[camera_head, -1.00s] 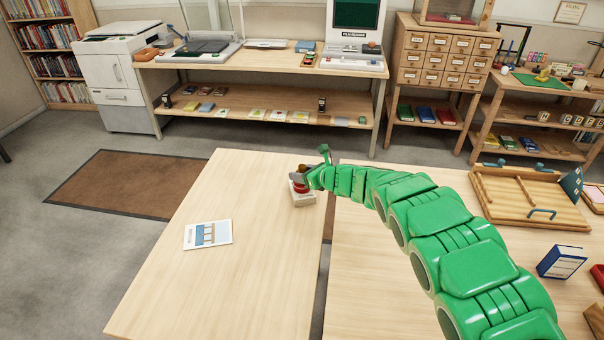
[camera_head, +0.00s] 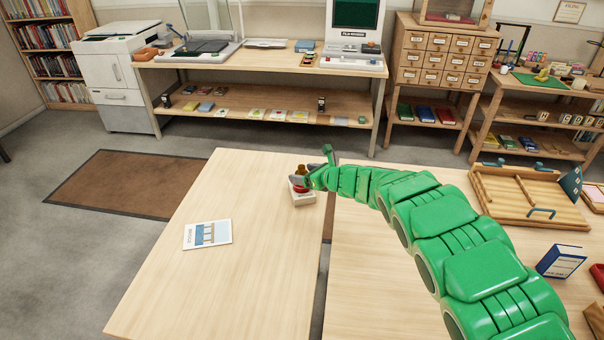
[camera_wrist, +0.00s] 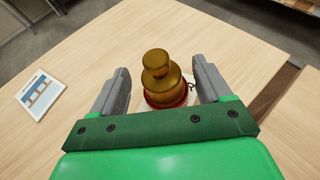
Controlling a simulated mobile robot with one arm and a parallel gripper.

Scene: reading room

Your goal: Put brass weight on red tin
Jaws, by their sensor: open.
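The brass weight (camera_wrist: 160,72) stands upright on the red tin (camera_wrist: 152,102), whose rim shows around its base in the wrist view. In the head view, the weight (camera_head: 300,170) and the red tin (camera_head: 301,187) are at the far right part of the left table. My gripper (camera_wrist: 160,68) is open. Its two grey fingers are on either side of the weight, with visible gaps, and hold nothing. In the head view, my gripper (camera_head: 303,182) partly hides the weight and tin.
A white block (camera_head: 304,198) lies under the tin. A printed card (camera_head: 208,234) lies on the left table (camera_head: 180,290). A gap separates it from the right table, which holds a wooden tray (camera_head: 530,222) and a blue book (camera_head: 561,261). Most of the left table is clear.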

